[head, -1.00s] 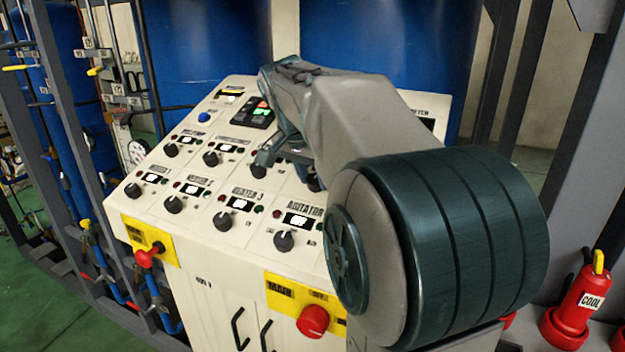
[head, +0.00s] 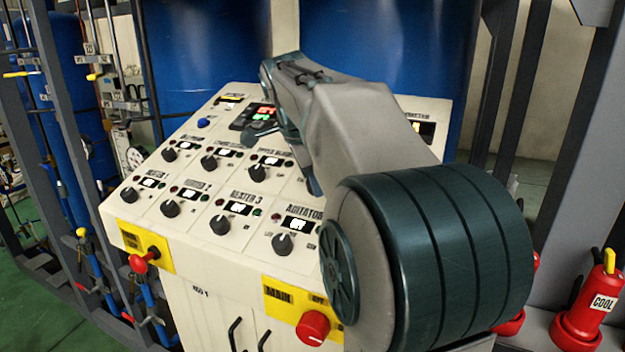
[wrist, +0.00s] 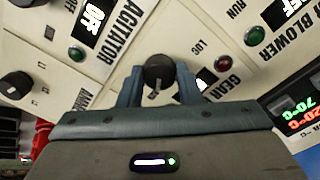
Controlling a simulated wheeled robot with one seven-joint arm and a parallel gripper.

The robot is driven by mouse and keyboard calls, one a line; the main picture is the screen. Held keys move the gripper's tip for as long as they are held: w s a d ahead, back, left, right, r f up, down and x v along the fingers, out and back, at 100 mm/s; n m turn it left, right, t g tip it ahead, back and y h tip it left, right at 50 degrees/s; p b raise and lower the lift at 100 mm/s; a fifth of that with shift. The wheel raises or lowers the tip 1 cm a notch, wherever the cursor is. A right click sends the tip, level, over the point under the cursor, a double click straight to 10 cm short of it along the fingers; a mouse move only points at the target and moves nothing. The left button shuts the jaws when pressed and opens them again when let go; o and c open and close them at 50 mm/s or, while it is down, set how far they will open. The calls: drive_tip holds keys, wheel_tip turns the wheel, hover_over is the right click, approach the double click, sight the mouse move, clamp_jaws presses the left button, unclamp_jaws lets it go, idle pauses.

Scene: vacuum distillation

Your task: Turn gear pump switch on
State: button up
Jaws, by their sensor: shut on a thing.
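The gear pump switch (wrist: 158,70) is a round black knob on the cream control panel, beside the partly covered "GEAR" label in the wrist view. A pale pointer mark on it points down in that picture, towards my palm. My gripper (wrist: 158,82) is shut on this knob, with one blue-grey finger on each side. A small white-lit display by the label is partly hidden by the right finger, so its text cannot be read. In the head view my arm hides the knob and most of the gripper.
The agitator knob (head: 282,244) and heater 3 knob (head: 219,225) are close by on the panel. A red main switch (head: 313,327) and a red-handled switch (head: 144,261) stick out in front. Blue tanks (head: 375,60) stand behind.

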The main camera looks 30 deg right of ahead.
idle(0.3)
drive_tip(key=o, duration=1)
drive_tip(key=shift+c, duration=0.2)
drive_tip(key=p+v, duration=0.1)
drive_tip(key=v, duration=1.3)
drive_tip(key=shift+f, duration=0.1)
